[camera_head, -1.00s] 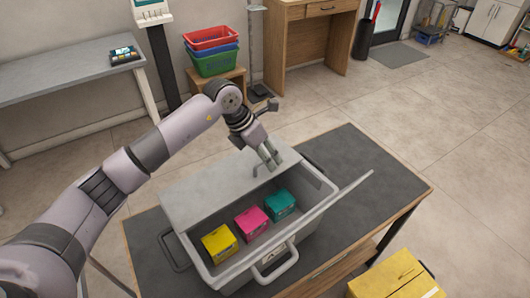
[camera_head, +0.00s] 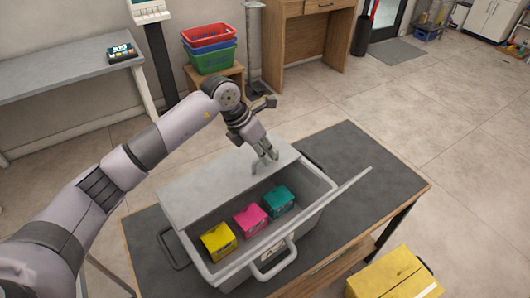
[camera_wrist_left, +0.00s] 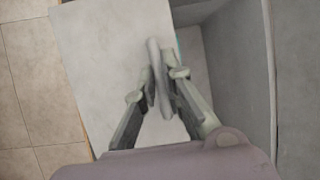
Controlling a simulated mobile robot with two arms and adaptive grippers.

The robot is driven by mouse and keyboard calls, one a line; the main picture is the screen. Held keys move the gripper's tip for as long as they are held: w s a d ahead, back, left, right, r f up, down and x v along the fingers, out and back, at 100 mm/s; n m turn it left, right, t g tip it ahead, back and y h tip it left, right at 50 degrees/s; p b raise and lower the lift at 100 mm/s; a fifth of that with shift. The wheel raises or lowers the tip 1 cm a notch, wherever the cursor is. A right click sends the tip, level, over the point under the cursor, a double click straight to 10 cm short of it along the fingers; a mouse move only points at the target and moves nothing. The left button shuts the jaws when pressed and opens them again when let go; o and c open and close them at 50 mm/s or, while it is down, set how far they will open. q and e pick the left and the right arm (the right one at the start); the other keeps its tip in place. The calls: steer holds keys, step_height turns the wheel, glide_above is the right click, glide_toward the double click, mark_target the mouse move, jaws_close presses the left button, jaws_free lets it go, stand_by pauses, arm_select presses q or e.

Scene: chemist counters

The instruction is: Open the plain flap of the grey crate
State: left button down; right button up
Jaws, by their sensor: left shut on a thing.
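The grey crate (camera_head: 318,207) stands on the dark-topped table. Its plain flap (camera_head: 208,187) is a pale grey panel on the far side, tilted and partly raised, with the crate's inside showing in front of it. The plain flap fills the middle left of the left wrist view (camera_wrist_left: 95,60). My left gripper (camera_head: 264,157) is at the flap's inner edge, shut on its grey handle; the fingers also show in the wrist view (camera_wrist_left: 160,80). The other flap (camera_head: 335,195) stands open on the near right side. My right gripper is not in view.
Yellow (camera_head: 218,241), pink (camera_head: 250,219) and teal (camera_head: 279,201) boxes lie inside the crate. The dark tabletop (camera_head: 375,180) is clear to the right. A yellow carton (camera_head: 392,275) is at lower right. Stacked baskets (camera_head: 212,60) stand behind.

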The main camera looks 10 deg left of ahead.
arm_select(q)
steer(key=shift+w+a+r, duration=0.2)
steer(key=shift+a+r, duration=0.1)
steer(key=shift+r, duration=0.45)
steer(key=shift+w+a+r+p, duration=0.2)
steer(key=shift+r+p, duration=0.05)
steer(key=shift+r, duration=0.15)
steer(key=shift+w+a+r+p, duration=0.15)
steer(key=shift+a+r+p, duration=0.1)
steer(key=shift+r, duration=0.25)
steer(key=shift+w+a+r, duration=0.45)
steer(key=shift+a+r, duration=0.15)
steer(key=shift+r, duration=0.15)
steer(key=shift+w+a, duration=0.1)
